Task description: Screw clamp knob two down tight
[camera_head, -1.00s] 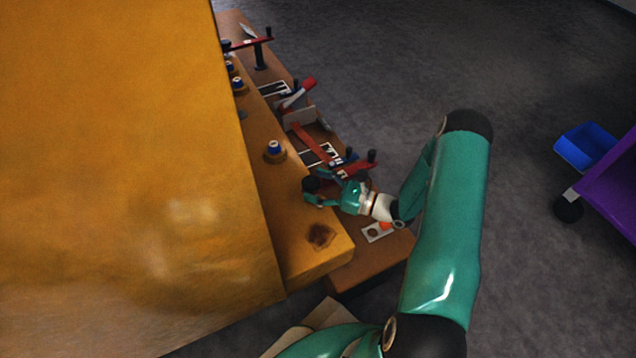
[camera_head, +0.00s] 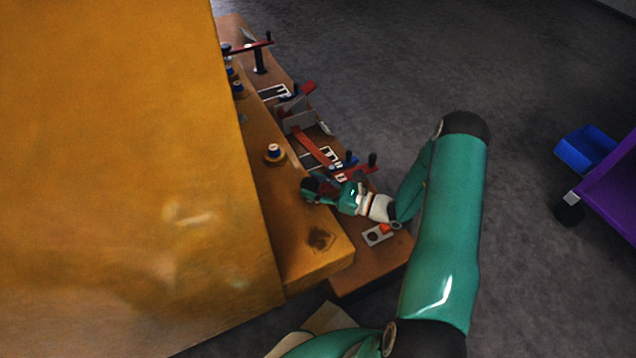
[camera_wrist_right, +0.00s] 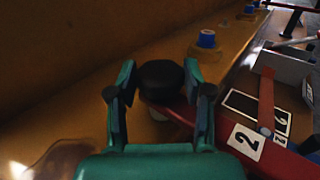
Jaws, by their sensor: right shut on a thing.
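Clamp knob two (camera_wrist_right: 160,75) is a black round knob at the end of a red clamp arm (camera_wrist_right: 214,126), with a white label "2" (camera_wrist_right: 245,142) beside it. My right gripper (camera_wrist_right: 160,84) is shut on the knob, one finger on each side. In the head view my right gripper (camera_head: 312,188) is over the near end of the orange casting ledge. The knob's stem and seat are mostly hidden, so I cannot tell how tightly it sits. My left gripper is not in view.
Blue-topped posts (camera_head: 274,150) stand along the ledge. Another red clamp (camera_head: 262,43) is at the far end of the brown bench. A large orange casting (camera_head: 110,150) fills the left. A purple cart (camera_head: 612,190) with a blue bin (camera_head: 585,148) stands right; the floor between is clear.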

